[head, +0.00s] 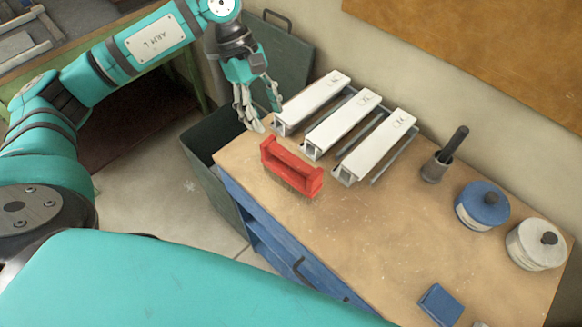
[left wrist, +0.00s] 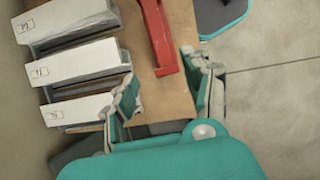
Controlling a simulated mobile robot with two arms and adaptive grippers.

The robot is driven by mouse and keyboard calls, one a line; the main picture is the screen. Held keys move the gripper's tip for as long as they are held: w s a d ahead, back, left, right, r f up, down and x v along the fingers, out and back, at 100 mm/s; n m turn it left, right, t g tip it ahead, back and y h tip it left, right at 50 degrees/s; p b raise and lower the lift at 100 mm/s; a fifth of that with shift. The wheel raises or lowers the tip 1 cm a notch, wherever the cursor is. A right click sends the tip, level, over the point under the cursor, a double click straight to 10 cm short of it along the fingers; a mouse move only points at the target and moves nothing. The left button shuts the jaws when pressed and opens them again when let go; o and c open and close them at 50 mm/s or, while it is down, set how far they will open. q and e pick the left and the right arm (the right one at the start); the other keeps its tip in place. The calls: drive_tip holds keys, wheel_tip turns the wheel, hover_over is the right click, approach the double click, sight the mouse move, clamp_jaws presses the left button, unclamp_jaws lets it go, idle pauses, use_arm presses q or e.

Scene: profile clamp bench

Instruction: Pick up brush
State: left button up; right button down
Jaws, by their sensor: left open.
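The brush (head: 290,168) has a red body with a raised handle and bristles underneath. It stands on the wooden bench top near its left front corner. In the left wrist view the brush (left wrist: 159,35) shows as a red bar at the top, beyond the fingers. My left gripper (head: 260,110) is open and empty. It is above the bench's left end, behind and left of the brush, apart from it. In the left wrist view its two fingers (left wrist: 163,90) are spread wide, with bare bench between them. My right gripper is in neither view.
Several white profiles (head: 340,124) lie on the bench (head: 400,240) just right of my left gripper. A dark holder (head: 436,168), a blue round container (head: 482,205) and a white one (head: 537,244) stand farther right. A dark green bin (head: 205,140) stands at the bench's left end.

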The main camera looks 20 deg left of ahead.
sight(280, 149)
use_arm(q)
drive_tip(key=p+x, duration=0.1)
drive_tip(key=x, duration=0.3)
drive_tip(key=shift+s+d+f, duration=0.1)
drive_tip(key=shift+d+f, duration=0.1)
drive_tip(key=shift+f, duration=0.05)
drive_tip(key=p+x, duration=0.2)
drive_tip(key=x, duration=0.1)
drive_tip(key=p+x, duration=0.1)
drive_tip(key=shift+s+d+f, duration=0.25)
drive_tip(key=shift+s+d, duration=0.05)
drive_tip(key=shift+d, duration=0.05)
drive_tip(key=shift+f, duration=0.25)
clamp_jaws()
